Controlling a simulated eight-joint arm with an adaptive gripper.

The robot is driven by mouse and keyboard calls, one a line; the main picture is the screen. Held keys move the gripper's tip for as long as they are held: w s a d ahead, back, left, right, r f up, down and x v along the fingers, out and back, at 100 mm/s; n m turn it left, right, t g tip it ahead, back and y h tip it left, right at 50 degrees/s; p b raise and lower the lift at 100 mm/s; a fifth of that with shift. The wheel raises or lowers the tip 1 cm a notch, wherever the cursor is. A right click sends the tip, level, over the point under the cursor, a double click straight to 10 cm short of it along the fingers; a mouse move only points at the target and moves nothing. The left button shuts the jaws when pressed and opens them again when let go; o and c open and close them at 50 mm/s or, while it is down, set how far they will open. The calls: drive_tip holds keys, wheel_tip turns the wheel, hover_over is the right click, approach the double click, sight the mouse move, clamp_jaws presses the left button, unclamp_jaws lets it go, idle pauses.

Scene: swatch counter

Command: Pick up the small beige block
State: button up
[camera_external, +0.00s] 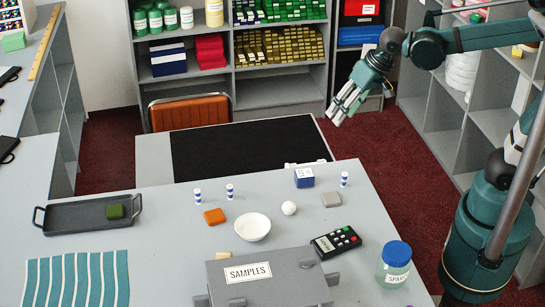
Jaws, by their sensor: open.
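A small beige block (223,256) lies on the grey counter (160,258), right behind the grey box labelled SAMPLES (285,284). The box may hide its lower part. My gripper (340,113) is open and empty. It is raised high beyond the counter's far edge, up and to the right of the block, and far from it.
Near the block are a white bowl (252,227), an orange block (214,216), a white ball (289,208) and a calculator (336,242). A grey block (331,199), blue box (304,178), lidded jar (394,268), striped cylinders (230,192) and dark tray (75,215) also stand on the counter.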

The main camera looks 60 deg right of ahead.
drive_tip(key=w+a+r+m+g+p, duration=0.1)
drive_tip(key=w+a+p, duration=0.1)
drive_tip(key=w+a, duration=0.35)
drive_tip(key=w+a+r+m+g+p, duration=0.1)
drive_tip(key=w+a+r+p, duration=0.1)
drive_tip(key=a, duration=0.6)
drive_tip(key=m+g+h+p, duration=0.1)
drive_tip(key=m+g+p, duration=0.2)
drive_tip(key=m+p, duration=0.55)
hover_over(221, 260)
drive_tip(key=p, duration=0.2)
wheel_tip(221, 260, down, 12)
drive_tip(key=shift+w+d+f+n, duration=0.1)
drive_tip(key=shift+n, duration=0.55)
drive_tip(key=shift+w+d+f+n, duration=0.1)
drive_tip(key=shift+n, duration=0.5)
drive_tip(key=shift+s+a+f, duration=0.15)
drive_tip(key=shift+s+a, duration=0.05)
drive_tip(key=shift+a, duration=0.05)
drive_tip(key=shift+f, duration=0.1)
drive_tip(key=shift+f, duration=1.2)
drive_tip(key=shift+f, duration=0.1)
